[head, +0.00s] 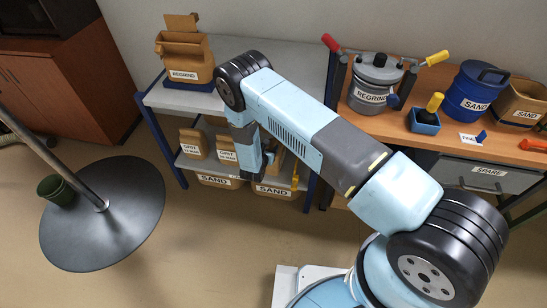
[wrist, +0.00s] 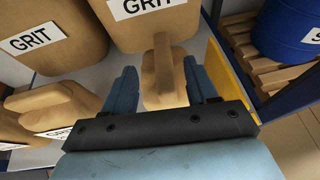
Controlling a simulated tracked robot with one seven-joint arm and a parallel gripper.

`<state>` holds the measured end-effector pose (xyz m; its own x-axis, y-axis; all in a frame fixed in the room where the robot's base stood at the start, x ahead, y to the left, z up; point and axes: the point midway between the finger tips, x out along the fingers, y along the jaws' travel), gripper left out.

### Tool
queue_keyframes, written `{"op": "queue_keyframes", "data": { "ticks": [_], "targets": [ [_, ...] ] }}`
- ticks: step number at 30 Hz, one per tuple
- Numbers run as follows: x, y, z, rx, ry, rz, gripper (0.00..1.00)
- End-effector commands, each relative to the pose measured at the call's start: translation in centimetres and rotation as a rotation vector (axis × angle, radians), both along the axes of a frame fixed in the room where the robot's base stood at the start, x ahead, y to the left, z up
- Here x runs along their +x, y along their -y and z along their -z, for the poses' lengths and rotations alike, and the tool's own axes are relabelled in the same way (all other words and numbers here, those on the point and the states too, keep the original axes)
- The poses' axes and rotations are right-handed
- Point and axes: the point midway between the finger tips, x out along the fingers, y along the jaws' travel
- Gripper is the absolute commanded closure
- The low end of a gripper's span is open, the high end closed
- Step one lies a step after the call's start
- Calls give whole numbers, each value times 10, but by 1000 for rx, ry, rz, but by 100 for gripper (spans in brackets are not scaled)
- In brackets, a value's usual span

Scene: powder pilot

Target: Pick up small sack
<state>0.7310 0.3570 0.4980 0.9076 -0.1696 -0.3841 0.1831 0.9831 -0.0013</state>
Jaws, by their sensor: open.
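A small tan sack (wrist: 163,72) with a narrow upright top stands between the two blue fingers of my gripper (wrist: 160,84) in the wrist view. My gripper is open, with one finger on each side of the sack; a gap shows on both sides. The sack's lower part is hidden behind the gripper's dark bar. In the head view my gripper (head: 250,172) reaches down to the lower shelf of the grey rack, and my arm hides much of what is there.
Larger sacks labelled GRIT (wrist: 62,38) stand close beyond and left of my gripper. A yellow upright panel (wrist: 228,75) is close on the right, with a blue drum (wrist: 287,32) on a pallet past it. The upper shelf (head: 290,62) is above.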

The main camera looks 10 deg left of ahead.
Motion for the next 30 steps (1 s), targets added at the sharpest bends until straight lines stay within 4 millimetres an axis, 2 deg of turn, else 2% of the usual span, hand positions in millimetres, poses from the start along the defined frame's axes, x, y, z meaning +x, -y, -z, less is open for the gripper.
{"op": "queue_keyframes", "data": {
  "ticks": [8,18,27,30],
  "targets": [
    [17,5,7,1,1,3,43],
    [53,13,23,2,1,3,43],
    [56,13,24,1,1,2,43],
    [56,13,24,1,1,2,52]
  ]
}}
